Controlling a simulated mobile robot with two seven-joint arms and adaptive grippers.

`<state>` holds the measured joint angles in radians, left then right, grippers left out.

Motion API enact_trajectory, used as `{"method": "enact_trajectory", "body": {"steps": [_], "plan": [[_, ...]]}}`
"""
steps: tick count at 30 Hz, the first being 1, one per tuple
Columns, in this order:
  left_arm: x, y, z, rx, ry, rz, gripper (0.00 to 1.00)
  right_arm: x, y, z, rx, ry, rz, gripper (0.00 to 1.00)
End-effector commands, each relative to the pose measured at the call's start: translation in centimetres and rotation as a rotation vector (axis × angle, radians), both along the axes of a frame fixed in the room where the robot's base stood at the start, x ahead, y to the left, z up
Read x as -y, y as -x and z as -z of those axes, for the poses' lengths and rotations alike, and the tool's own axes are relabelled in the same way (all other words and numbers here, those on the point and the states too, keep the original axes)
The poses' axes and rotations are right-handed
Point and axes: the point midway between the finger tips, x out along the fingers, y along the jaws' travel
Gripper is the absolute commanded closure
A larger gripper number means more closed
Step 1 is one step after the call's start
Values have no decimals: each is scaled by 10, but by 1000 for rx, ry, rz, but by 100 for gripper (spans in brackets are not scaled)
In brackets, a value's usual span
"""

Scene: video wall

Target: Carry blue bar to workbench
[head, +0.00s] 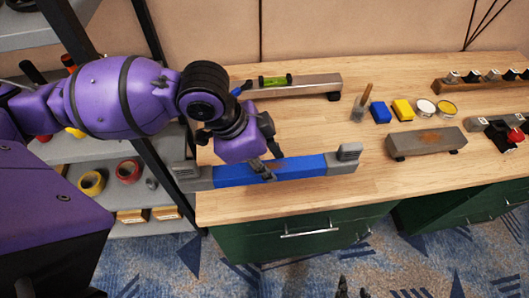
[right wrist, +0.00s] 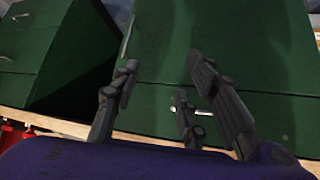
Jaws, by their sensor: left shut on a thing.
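The blue bar (head: 300,168) has grey end blocks and shows in the head view at the near left edge of the workbench (head: 300,125). My left gripper (head: 264,168) is shut on it near the middle of the blue part. The bar lies roughly level, its left end reaching past the workbench toward the shelf. I cannot tell whether it touches the wooden top. My right gripper (right wrist: 165,90) is open and empty in the right wrist view, with green cabinet fronts beyond its fingers. Dark fingertips also show at the bottom of the head view (head: 350,289).
A grey bar with a green level (head: 275,80) lies at the back of the workbench. A brush (head: 361,103), blue block (head: 380,112), yellow block (head: 403,109), tins and a rusty grey bar (head: 428,141) are to the right. A shelf (head: 150,228) with tape rolls stands left.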

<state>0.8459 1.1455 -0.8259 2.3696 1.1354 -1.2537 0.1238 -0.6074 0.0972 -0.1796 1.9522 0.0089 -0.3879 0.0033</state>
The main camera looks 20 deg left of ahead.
Motion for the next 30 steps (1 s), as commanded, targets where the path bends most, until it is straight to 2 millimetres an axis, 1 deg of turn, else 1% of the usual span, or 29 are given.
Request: {"method": "enact_trajectory", "body": {"steps": [1,5,10,15,18,21,26,29,30], "plan": [[-1,-12,3,5,2,-4,100,0,0,1,0,0,0,60],[-5,-40,16,4,3,-6,100,0,-2,1,4,0,0,60],[-11,-77,31,7,3,-5,100,-3,-11,-2,21,-3,1,60],[-15,-100,61,5,4,-3,100,-4,-12,0,24,-7,9,60],[-16,-111,72,7,4,-3,100,-4,-11,3,20,-8,12,60],[-17,-118,79,9,4,-3,100,-2,-9,4,17,-6,14,60],[-18,-122,84,10,3,-1,100,-1,-7,5,14,-3,15,60],[-19,-126,92,7,3,-2,100,0,-6,7,11,-2,13,60],[-18,-125,97,6,4,-3,100,1,-5,7,10,0,12,60]]}}
